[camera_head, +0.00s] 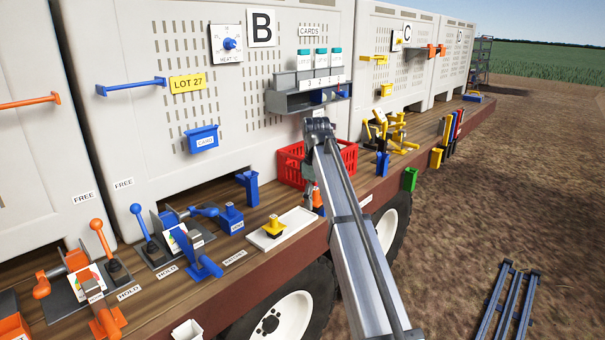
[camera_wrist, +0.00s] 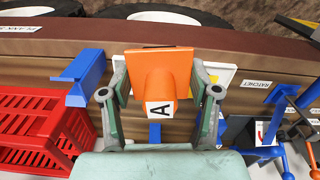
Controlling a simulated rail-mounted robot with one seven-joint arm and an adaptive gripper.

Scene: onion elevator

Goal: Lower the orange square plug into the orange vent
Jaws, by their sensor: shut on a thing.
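In the wrist view, an orange square plug (camera_wrist: 160,72) with a white label reading A sits between the fingers of my gripper (camera_wrist: 160,95). The fingers are shut on it from both sides, with its flat square face away from my palm. In the head view, part of the orange plug (camera_head: 318,201) shows beside my arm, above the deck's front edge near the red crate. My arm hides most of my gripper there.
A white tray (camera_head: 263,240) bearing a yellow plug (camera_head: 274,225) lies left of my arm. A red crate (camera_head: 290,168) stands behind my gripper. Blue bins and levered tools crowd the deck to the left. Tall pale boxes wall off the back; open ground lies to the right.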

